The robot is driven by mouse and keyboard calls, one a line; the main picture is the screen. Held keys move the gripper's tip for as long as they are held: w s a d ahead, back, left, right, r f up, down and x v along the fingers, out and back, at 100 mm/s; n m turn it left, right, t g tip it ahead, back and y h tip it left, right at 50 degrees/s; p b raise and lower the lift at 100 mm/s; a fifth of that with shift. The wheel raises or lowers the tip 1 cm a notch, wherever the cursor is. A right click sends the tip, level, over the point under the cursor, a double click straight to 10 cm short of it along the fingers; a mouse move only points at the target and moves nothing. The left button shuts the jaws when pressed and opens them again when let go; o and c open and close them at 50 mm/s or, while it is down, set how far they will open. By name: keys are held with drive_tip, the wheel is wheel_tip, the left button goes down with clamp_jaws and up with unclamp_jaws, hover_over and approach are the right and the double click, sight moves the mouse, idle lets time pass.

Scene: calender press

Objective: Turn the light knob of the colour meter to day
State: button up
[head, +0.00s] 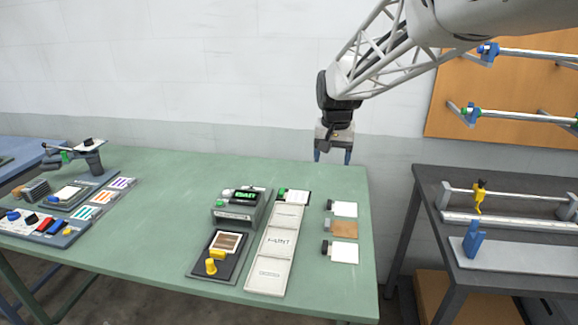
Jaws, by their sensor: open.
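The colour meter (237,214) is a grey box on the green table, with a dark display showing green characters too small to read for sure. A dark base plate (198,262) in front of it bears a brown swatch in a white frame (226,243) and a yellow knob-like piece (211,266). Small green parts (221,204) sit at the box's left. I cannot tell which part is the light knob or its setting. My gripper (333,156) points down with blue fingers apart, empty, above the table's far right part, well behind and right of the meter.
A long pale panel (270,268) lies right of the meter, with several sample cards (344,229) beyond it. Coloured tools and a lamp-like stand (86,158) occupy the table's left. A dark bench (520,190) with rods stands at right. The table's middle is clear.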

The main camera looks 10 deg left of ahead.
drive_tip(key=shift+g, duration=0.6)
drive_tip(key=w+a+f, duration=0.6)
drive_tip(key=a, duration=0.4)
drive_tip(key=w+a+f, duration=0.6)
drive_tip(key=a, duration=0.3)
drive_tip(key=w+a+f, duration=0.6)
drive_tip(key=a, duration=0.4)
drive_tip(key=shift+w+a+f, duration=0.1)
drive_tip(key=shift+a+f, duration=0.1)
drive_tip(key=shift+a, duration=0.1)
drive_tip(key=shift+f, duration=3.95)
drive_tip(key=c, duration=0.9)
